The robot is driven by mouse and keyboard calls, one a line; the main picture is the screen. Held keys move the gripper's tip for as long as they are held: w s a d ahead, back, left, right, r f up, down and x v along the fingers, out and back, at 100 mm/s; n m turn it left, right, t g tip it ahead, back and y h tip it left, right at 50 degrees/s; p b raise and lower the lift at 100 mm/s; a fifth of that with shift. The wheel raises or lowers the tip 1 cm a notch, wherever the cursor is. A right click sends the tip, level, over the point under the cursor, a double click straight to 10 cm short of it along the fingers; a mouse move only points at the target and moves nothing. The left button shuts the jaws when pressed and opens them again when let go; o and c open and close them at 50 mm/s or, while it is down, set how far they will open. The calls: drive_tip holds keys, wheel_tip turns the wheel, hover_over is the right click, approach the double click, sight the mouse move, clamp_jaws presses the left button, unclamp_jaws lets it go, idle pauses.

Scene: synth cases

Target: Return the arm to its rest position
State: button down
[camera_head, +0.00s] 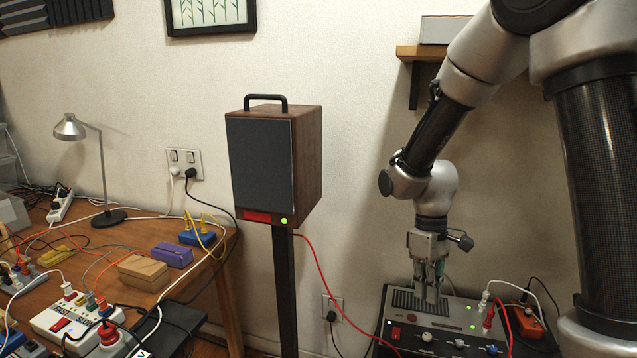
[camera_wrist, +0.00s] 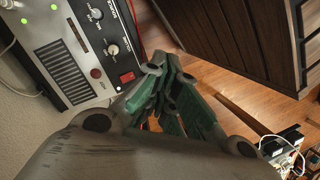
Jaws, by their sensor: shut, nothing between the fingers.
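My gripper (camera_head: 431,298) hangs pointing down at the end of my bent arm on the right of the head view. It is just over or in front of a grey device (camera_head: 455,345) with knobs and a vent grille; I cannot tell whether it touches. In the wrist view my gripper (camera_wrist: 172,92) shows green-padded fingers closed together with nothing between them. The device's panel (camera_wrist: 75,50), with a grille, knobs and a red switch, lies left of the fingers there.
A wooden speaker (camera_head: 262,165) on a black post stands left of my arm. A cluttered workbench (camera_head: 140,292) with a lamp (camera_head: 70,128), cables and a power strip is at the left. An orange box (camera_head: 527,321) with cables sits by the device. A wall shelf (camera_head: 420,52) is behind my arm.

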drive_tip(key=s+d+r+m+t, duration=0.3)
drive_tip(key=s+d+r, duration=0.3)
drive_tip(key=r, duration=0.4)
drive_tip(key=s+d+r+m+t, duration=0.4)
drive_tip(key=s+d+r, duration=0.2)
drive_tip(key=r, duration=0.4)
drive_tip(key=shift+s+d+r, duration=0.2)
drive_tip(key=shift+s+r, duration=0.05)
drive_tip(key=shift+s, duration=0.65)
